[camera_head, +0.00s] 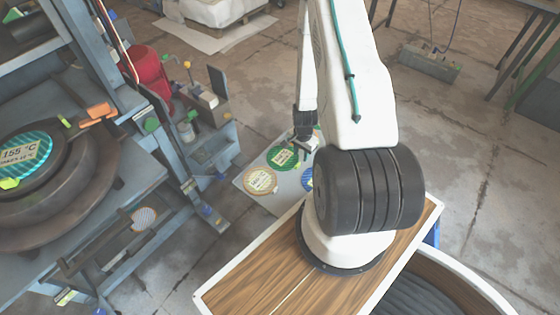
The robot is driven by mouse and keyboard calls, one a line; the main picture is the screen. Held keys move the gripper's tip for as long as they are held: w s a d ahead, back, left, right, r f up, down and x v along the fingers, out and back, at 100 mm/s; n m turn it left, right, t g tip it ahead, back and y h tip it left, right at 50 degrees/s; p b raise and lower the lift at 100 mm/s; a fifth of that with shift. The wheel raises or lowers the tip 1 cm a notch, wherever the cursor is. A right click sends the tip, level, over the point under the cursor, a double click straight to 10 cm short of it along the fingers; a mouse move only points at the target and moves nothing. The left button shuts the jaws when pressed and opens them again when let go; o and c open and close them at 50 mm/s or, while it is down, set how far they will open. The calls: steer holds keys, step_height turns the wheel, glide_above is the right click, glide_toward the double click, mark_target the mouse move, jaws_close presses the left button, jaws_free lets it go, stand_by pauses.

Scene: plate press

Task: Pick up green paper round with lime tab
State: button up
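A green paper round (283,158) with a pale label lies on a light board (247,179) on the far side of my arm. I cannot make out a lime tab on it. My gripper (305,143) points down just to the right of this round, close to it or above it. The gripper is small and partly dark, so I cannot tell if its fingers are open or shut. A teal-green striped round (26,158) with a "155 °C" label and a lime tab (9,184) sits on the dark press plate (85,180) at the left.
A tan round (260,181) and a partly hidden blue round (307,179) lie on the same board. A metal stand with clutter (205,140) is left of it. Open floor lies at the right.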

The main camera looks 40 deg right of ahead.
steer(key=f, duration=0.6)
steer(key=shift+w+a+f, duration=0.15)
steer(key=shift+w+a, duration=0.05)
steer(key=shift+a, duration=0.05)
jaws_close()
